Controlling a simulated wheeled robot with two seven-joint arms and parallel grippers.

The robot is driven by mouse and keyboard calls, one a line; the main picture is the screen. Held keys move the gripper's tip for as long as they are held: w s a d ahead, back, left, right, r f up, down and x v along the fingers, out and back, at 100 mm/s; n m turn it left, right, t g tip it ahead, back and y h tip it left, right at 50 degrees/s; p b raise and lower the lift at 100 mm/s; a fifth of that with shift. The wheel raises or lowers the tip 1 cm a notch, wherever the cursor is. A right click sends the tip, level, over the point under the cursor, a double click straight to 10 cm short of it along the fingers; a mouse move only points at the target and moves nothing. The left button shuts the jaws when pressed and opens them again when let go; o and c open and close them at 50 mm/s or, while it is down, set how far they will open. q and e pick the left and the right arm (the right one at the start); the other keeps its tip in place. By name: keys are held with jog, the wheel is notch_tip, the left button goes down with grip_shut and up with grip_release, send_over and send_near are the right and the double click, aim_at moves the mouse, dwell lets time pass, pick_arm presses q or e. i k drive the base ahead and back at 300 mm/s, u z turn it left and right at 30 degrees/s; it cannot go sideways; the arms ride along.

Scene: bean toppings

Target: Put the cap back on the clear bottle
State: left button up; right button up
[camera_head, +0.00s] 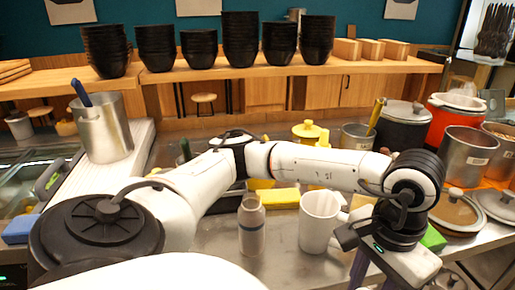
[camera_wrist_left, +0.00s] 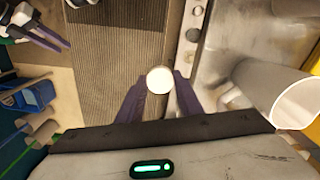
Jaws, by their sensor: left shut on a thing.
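The clear bottle (camera_head: 251,228) stands upright on the steel counter, left of a white cup (camera_head: 319,220); its fine detail at the mouth is too small to tell. My left gripper (camera_head: 362,272) hangs at the counter's front edge, to the right of the bottle and cup. In the left wrist view its two purple fingers (camera_wrist_left: 158,98) are shut on a round white cap (camera_wrist_left: 160,80). The cap is hidden in the head view. My right gripper (camera_wrist_left: 48,32) shows at the upper left of the left wrist view, its fingers apart and empty.
The white cup also shows in the left wrist view (camera_wrist_left: 282,92). Behind are a yellow sponge (camera_head: 284,198) and a yellow-lidded jar (camera_head: 309,133). Pots and lids (camera_head: 455,210) crowd the right. A ribbed mat (camera_wrist_left: 125,45) lies on the floor below.

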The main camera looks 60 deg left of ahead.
aim_at(251, 214)
jog(key=k, duration=0.95)
jog(key=u, duration=1.3)
